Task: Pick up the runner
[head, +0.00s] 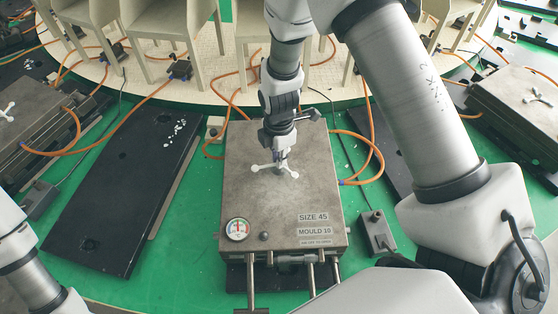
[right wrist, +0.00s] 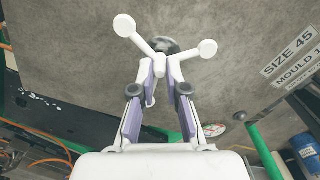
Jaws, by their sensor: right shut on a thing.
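The runner (head: 287,172) is a small white three-armed piece with round ends, at the middle of the grey mould top marked SIZE 45, MOULD 10 (head: 245,205). My right gripper (head: 279,158) comes down from above and is shut on the runner's centre. In the right wrist view the runner (right wrist: 133,32) sits between the two purple-padded fingertips (right wrist: 160,80), with two arms spread outward. A dark round spot on the mould shows behind it. I cannot tell whether the runner touches the mould. My left gripper is out of view; only part of the left arm shows.
Other moulds stand at the left (head: 40,125) and right (head: 520,125), each with a similar white runner on top. A black panel (head: 120,195) lies left of the middle mould. Orange hoses (head: 372,150) run around it. A pale round platform with chair-like frames is behind.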

